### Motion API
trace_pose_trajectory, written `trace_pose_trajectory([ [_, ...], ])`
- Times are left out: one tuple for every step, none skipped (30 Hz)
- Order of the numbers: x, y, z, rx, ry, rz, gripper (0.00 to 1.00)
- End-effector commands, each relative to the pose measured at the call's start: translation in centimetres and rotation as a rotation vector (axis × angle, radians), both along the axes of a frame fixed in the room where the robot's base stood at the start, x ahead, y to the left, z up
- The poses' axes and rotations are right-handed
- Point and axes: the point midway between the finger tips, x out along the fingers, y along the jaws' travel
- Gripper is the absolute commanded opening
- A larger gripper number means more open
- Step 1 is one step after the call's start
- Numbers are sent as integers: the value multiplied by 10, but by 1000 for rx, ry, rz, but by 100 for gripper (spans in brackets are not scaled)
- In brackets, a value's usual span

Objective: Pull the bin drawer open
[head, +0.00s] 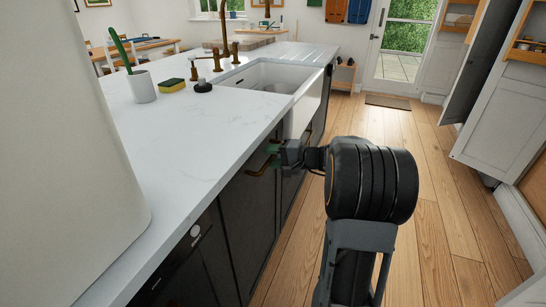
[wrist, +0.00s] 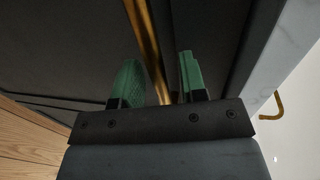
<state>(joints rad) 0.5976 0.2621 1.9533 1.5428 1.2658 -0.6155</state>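The dark cabinet front (head: 245,206) below the white worktop carries a brass bar handle (head: 257,173); I take it as the bin drawer, and it looks flush with the fronts beside it. My gripper (head: 274,154) is at this handle, just under the worktop edge. In the wrist view, my gripper's green fingers (wrist: 158,82) are apart, with the brass handle (wrist: 143,35) running between them. Gaps show between the handle and the fingers, so it is not clamped. The dark front (wrist: 70,50) fills the view behind. In the head view my gripper partly hides the handle.
The worktop (head: 200,140) overhangs the fronts and holds a white pot (head: 142,87), a sponge (head: 172,85) and a sink (head: 265,75). Wooden floor (head: 430,210) is clear to the right, up to grey cabinets (head: 500,110).

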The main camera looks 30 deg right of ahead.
Motion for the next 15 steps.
trace_pose_trajectory([
  [0, 0, 0, 0, 0, 0, 39],
  [0, 0, 0, 0, 0, 0, 39],
  [0, 0, 0, 0, 0, 0, 39],
  [0, 0, 0, 0, 0, 0, 37],
  [0, 0, 0, 0, 0, 0, 34],
  [0, 0, 0, 0, 0, 0, 30],
  [0, 0, 0, 0, 0, 0, 27],
  [0, 0, 0, 0, 0, 0, 24],
  [0, 0, 0, 0, 0, 0, 21],
  [0, 0, 0, 0, 0, 1, 18],
  [0, 0, 0, 0, 0, 1, 15],
  [0, 0, 0, 0, 0, 1, 11],
  [0, 0, 0, 0, 0, 1, 8],
  [0, 0, 0, 0, 0, 1, 5],
  [0, 0, 0, 0, 0, 1, 1],
])
